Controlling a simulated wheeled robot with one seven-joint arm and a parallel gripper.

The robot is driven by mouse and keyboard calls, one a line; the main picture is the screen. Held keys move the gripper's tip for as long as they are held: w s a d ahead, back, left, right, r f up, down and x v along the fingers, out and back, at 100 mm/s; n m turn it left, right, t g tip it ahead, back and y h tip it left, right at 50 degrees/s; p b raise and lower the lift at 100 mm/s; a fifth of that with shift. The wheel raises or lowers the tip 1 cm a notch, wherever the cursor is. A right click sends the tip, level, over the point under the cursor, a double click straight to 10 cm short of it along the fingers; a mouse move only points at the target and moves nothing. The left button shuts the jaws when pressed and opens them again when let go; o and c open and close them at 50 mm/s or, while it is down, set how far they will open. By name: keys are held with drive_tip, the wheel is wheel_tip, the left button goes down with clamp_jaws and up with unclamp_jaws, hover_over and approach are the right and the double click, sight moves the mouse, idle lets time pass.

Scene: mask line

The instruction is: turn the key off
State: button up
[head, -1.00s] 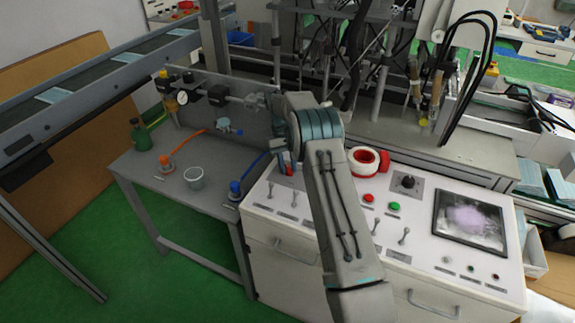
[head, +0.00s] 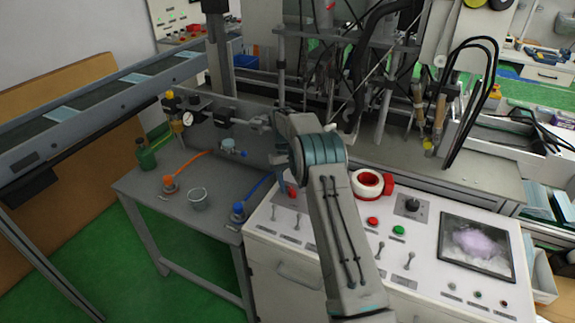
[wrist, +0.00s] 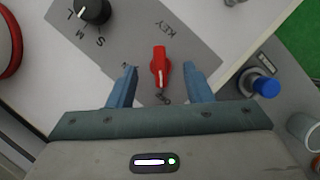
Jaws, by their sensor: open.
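The key is a red knob (wrist: 160,66) on a grey plate marked KEY in the wrist view. My gripper (wrist: 159,82) is open, with one blue finger on each side of the key and a gap on both sides. I cannot tell its height above the panel. In the head view the red key (head: 292,192) shows at the back left of the white control panel (head: 262,222); my arm hides most of the gripper there.
A black dial (wrist: 93,9) marked S, M, L sits beside the key. A red-and-white ring (head: 368,184), buttons and toggle switches occupy the panel.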

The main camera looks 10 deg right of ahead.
drive_tip(key=p+v, duration=0.6)
drive_tip(key=v, duration=0.4)
drive_tip(key=shift+r, duration=0.3)
drive_tip(key=shift+w+p, duration=0.15)
drive_tip(key=shift+p, duration=0.2)
